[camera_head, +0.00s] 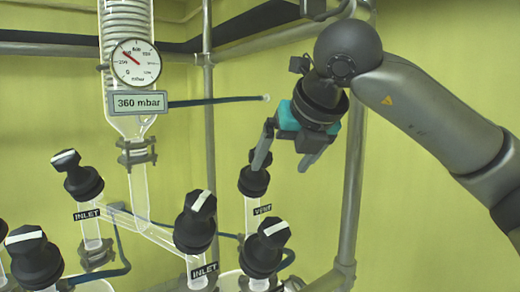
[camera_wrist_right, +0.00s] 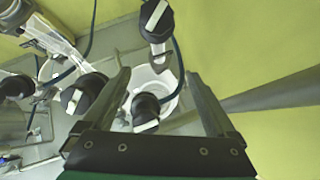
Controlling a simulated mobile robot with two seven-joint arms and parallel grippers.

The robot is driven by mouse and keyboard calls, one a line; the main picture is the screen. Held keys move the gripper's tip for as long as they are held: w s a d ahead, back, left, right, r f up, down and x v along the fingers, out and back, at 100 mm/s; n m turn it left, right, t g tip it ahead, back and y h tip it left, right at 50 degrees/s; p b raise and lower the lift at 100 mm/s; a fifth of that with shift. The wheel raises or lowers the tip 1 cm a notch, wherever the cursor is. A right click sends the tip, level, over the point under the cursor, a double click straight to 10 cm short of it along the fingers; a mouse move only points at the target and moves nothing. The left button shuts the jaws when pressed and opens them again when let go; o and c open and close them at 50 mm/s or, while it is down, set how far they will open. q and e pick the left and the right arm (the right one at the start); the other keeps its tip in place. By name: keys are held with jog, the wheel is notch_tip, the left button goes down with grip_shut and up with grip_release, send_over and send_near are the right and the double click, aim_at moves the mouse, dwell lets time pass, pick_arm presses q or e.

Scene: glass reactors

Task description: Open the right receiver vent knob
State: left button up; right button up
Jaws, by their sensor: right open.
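The right receiver vent knob (camera_head: 254,177) is a black knob on a glass neck above a "VENT" label (camera_head: 263,209). In the wrist view, the knob that I take for it (camera_wrist_right: 155,18) shows at the top, with a white stripe on its handle. My right gripper (camera_head: 284,165) is open and empty, its fingers pointing down. In the head view its left finger overlaps the top of the vent knob; I cannot tell whether they touch. In the wrist view the knob lies beyond the fingertips. My left gripper is not in view.
A front black knob (camera_head: 264,248) and the right inlet knob (camera_head: 195,222) stand close by. The left inlet knob (camera_head: 77,175) is farther left. A glass column with a gauge (camera_head: 135,63) and a 360 mbar display (camera_head: 139,103) rises behind. A grey pole (camera_head: 352,190) stands at right.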

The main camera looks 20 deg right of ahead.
aim_at(264, 165)
jog(key=w+p, duration=0.1)
jog(key=w, duration=0.1)
jog(key=w+p, duration=0.1)
jog(key=w, duration=0.2)
jog(key=shift+w+a+r, duration=0.1)
jog(key=shift+w+a, duration=0.1)
jog(key=w+p, duration=0.1)
jog(key=w, duration=0.2)
jog(key=shift+w+a, duration=0.1)
jog(key=shift+w, duration=0.2)
jog(key=shift+w+p, duration=0.35)
jog(key=shift+w, duration=0.05)
jog(key=shift+w+f, duration=0.25)
jog(key=shift+f, duration=0.3)
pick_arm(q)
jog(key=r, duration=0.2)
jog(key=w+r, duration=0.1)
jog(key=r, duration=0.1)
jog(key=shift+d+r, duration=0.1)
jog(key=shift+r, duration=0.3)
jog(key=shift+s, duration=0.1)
pick_arm(e)
jog(key=shift+c, duration=0.4)
jog(key=c, duration=1.3)
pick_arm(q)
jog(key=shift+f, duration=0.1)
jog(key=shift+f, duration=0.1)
pick_arm(e)
jog(key=shift+n, duration=0.4)
